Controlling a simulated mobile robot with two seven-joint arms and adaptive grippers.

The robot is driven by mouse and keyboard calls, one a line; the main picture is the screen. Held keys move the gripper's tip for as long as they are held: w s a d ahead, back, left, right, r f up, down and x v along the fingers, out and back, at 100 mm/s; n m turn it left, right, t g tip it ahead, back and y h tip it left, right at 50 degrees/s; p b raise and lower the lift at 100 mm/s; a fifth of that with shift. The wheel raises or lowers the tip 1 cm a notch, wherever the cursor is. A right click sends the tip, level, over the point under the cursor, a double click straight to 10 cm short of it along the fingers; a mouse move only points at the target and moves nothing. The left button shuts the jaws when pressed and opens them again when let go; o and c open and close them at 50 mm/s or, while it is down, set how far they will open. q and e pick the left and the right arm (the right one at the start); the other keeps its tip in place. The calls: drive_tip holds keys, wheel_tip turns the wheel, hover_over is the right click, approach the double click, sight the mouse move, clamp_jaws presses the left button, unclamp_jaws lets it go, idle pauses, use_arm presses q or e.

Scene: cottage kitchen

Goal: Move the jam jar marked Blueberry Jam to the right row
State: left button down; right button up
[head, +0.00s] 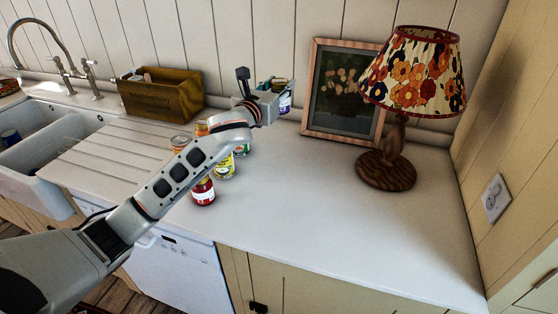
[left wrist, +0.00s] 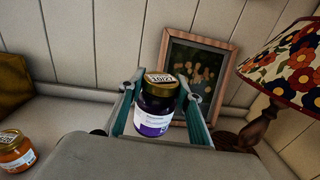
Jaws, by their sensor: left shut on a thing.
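My left gripper (head: 274,90) is shut on a jam jar (head: 285,101) with a gold lid and a purple-and-white label, above the back of the counter. The held jar (left wrist: 155,103) shows upright between both fingers in the left wrist view; its label print is too small to read. Below my forearm, several jars stand on the counter, partly hidden by the arm: a red jar (head: 203,192) in front, a yellow-labelled one (head: 225,168) and a green-labelled one (head: 242,149) behind it. An orange jar (left wrist: 14,150) shows in the left wrist view. My right gripper is not in view.
A framed picture (head: 344,91) leans on the back wall, with a floral lamp (head: 412,72) on a wooden base to its right. A wooden box (head: 161,94) and a sink (head: 45,142) are at left. The counter (head: 330,205) is clear at front right.

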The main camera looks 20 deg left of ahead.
use_arm(q)
drive_tip(key=shift+w+a+r, duration=0.15)
drive_tip(key=shift+w+r, duration=0.2)
drive_tip(key=shift+r, duration=0.3)
drive_tip(key=shift+w+f, duration=0.1)
drive_tip(key=shift+f, duration=0.05)
wheel_tip(320, 180, down, 19)
drive_tip(key=b, duration=0.2)
drive_tip(key=shift+r+b, duration=0.2)
drive_tip(key=shift+b, duration=0.2)
drive_tip(key=shift+f, duration=0.35)
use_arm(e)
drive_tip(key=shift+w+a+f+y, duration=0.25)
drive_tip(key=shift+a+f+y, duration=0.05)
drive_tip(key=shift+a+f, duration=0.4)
